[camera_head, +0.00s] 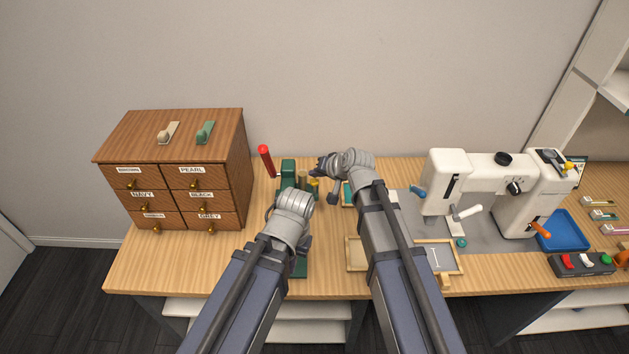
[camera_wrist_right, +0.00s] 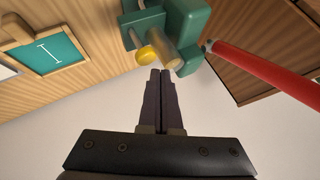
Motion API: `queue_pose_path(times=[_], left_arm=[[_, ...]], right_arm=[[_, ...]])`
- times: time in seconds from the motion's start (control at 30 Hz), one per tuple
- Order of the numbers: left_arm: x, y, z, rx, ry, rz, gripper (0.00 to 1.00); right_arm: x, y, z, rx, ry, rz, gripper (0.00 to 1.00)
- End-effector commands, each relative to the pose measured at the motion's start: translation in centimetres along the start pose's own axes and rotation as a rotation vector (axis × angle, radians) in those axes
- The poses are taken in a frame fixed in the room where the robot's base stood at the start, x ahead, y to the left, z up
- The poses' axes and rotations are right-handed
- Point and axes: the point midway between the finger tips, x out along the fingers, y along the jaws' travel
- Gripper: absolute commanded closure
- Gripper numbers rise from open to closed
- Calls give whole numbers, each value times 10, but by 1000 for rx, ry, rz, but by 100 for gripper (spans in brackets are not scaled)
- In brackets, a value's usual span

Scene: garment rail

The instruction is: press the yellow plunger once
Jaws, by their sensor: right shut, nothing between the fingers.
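The yellow plunger (camera_head: 314,187) is a small round yellow cap beside a brass-coloured cylinder on the green press (camera_head: 288,172). In the right wrist view the yellow plunger (camera_wrist_right: 149,55) lies just beyond my right fingertips, with the green press (camera_wrist_right: 185,20) behind it. My right gripper (camera_head: 321,169) is shut and empty, close to the plunger; a small gap shows between the fingertips (camera_wrist_right: 160,72) and the cap. My left gripper (camera_head: 304,228) is in front of the press, mostly hidden by its own wrist; its finger state does not show.
A red lever handle (camera_head: 266,160) rises left of the press. A wooden drawer cabinet (camera_head: 170,180) stands at the left. A white sewing machine (camera_head: 515,195) stands right, with a blue tray (camera_head: 563,231) beside it. Wooden frames lie near my right arm.

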Motion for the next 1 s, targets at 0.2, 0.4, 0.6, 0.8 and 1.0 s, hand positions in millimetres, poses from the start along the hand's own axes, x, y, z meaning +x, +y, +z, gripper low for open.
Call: queue_pose_path(times=[0.2,0.4,0.6,0.8,1.0], left_arm=[[4,0,0,0,0,0,100],[9,1,0,0,0,0,100],[8,1,0,0,0,0,100],[9,1,0,0,0,0,100],[11,1,-1,0,0,0,100]], right_arm=[[3,2,2,0,0,0,100],[6,5,5,0,0,0,100],[6,4,4,0,0,0,100],[6,4,4,0,0,0,100],[8,6,6,0,0,0,100]])
